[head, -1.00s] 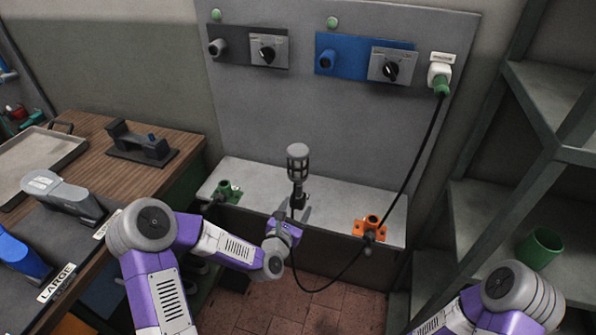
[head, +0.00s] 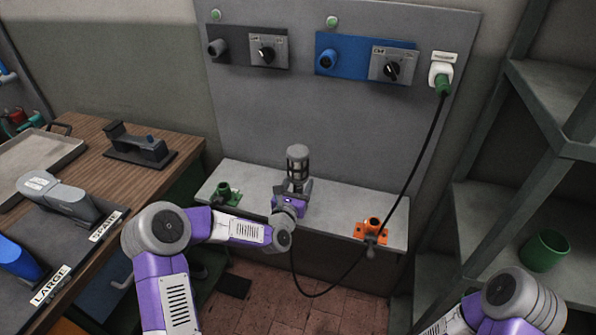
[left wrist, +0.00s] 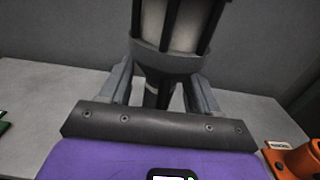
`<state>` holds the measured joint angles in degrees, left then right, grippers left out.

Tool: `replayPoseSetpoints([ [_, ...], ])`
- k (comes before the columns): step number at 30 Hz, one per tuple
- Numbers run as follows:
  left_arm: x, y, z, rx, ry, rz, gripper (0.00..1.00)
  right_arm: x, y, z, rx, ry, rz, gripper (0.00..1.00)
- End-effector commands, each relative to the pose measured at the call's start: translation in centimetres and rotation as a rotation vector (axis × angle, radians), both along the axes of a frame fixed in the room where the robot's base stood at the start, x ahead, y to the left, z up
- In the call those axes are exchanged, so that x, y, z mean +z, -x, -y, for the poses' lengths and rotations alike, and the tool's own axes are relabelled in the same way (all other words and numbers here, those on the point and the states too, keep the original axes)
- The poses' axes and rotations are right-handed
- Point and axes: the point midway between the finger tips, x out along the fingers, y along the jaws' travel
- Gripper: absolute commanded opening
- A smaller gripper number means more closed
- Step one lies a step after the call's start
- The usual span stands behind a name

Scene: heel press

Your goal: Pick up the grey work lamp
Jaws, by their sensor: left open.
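The grey work lamp (head: 298,165) stands upright on the light grey bench (head: 345,205), with a caged head and a round grey cap. In the left wrist view the lamp (left wrist: 172,28) fills the top middle, its dark neck between my fingers. My left gripper (head: 297,187) is open, with one finger on each side of the lamp's neck; in the left wrist view the gripper (left wrist: 158,88) shows a finger at each side. I cannot tell whether the fingers touch it. The lamp's lower part is hidden behind my gripper. My right gripper is out of view.
An orange holder (head: 371,230) stands right of the lamp and a green one (head: 226,194) left of it. A black cable (head: 411,165) hangs from the wall socket (head: 441,75) past the orange holder and loops below the bench. A shelf with a green cup (head: 545,250) stands at right.

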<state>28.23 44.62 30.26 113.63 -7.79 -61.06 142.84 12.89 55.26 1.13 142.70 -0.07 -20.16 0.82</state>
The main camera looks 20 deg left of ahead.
Motion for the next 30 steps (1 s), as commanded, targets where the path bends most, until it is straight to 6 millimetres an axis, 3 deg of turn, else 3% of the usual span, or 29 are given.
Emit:
replayPoseSetpoints([
  [5,0.0,0.0,0.0,0.000,0.000,-0.001,0.62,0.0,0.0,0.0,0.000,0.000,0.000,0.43],
  [17,0.0,0.0,0.0,0.000,-0.001,0.001,0.02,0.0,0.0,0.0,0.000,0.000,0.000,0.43],
  [25,0.4,0.0,0.0,0.000,-0.001,0.004,0.00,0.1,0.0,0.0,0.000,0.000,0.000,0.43],
  [30,2.9,0.0,-0.1,0.001,-0.003,0.006,0.00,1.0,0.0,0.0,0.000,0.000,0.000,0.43],
])
